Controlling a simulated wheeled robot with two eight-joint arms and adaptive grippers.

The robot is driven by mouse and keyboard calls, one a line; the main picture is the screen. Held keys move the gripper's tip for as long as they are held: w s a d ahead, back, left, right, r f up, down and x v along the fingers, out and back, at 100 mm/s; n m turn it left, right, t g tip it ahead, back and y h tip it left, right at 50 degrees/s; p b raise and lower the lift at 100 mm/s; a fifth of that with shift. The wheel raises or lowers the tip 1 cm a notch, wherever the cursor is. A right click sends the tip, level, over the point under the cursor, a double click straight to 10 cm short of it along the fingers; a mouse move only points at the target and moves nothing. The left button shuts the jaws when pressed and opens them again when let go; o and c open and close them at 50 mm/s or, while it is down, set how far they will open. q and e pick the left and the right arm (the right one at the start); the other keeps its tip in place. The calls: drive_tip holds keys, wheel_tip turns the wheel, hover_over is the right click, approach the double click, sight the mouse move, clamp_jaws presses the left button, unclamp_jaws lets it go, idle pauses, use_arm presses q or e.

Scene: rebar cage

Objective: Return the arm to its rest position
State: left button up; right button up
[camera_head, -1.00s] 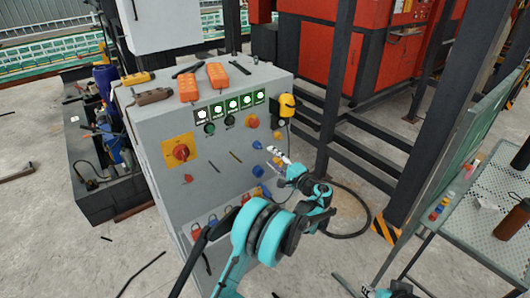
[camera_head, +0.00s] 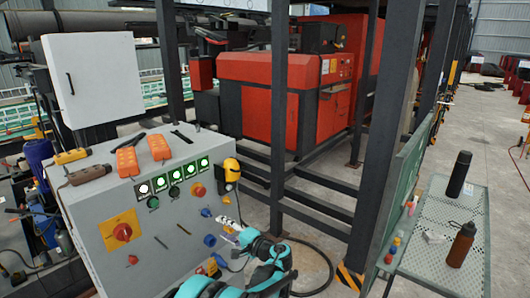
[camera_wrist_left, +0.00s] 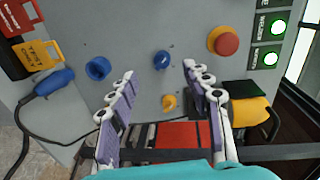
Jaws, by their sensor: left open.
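My left arm, turquoise with dark joints, reaches in from the bottom of the head view. Its gripper (camera_head: 230,226) is in front of the lower right of the grey control cabinet (camera_head: 90,235). In the left wrist view the two purple-and-white fingers (camera_wrist_left: 158,72) stand wide apart with nothing between them. Beyond them is the cabinet face with a blue socket (camera_wrist_left: 162,60) and another blue socket (camera_wrist_left: 97,68) to its left. Whether the fingers touch the panel cannot be told. My right gripper is not seen.
A red emergency button (camera_wrist_left: 223,40) and a yellow device (camera_wrist_left: 250,112) are close to the fingers in the wrist view. A blue plug (camera_wrist_left: 54,82) trails a black cable. Dark steel posts (camera_head: 380,150) and a mesh table (camera_head: 420,245) with bottles stand to the right.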

use_arm(q)
drive_tip(key=s+a+r+n+g+h, duration=0.2)
drive_tip(key=s+a+h, duration=0.1)
drive_tip(key=s, duration=0.6)
drive_tip(key=s+a+r+n+g+h, duration=0.1)
drive_tip(key=s+a+r+h, duration=0.2)
drive_tip(key=s, duration=0.6)
drive_tip(key=s+d+f+n+h, duration=0.2)
drive_tip(key=s+f+h, duration=0.1)
drive_tip(key=s, duration=0.7)
drive_tip(key=s+d+f+n+h, duration=0.2)
drive_tip(key=s+d+f+h, duration=0.1)
drive_tip(key=s, duration=0.8)
drive_tip(key=shift+s+h, duration=0.2)
drive_tip(key=shift+h, duration=0.3)
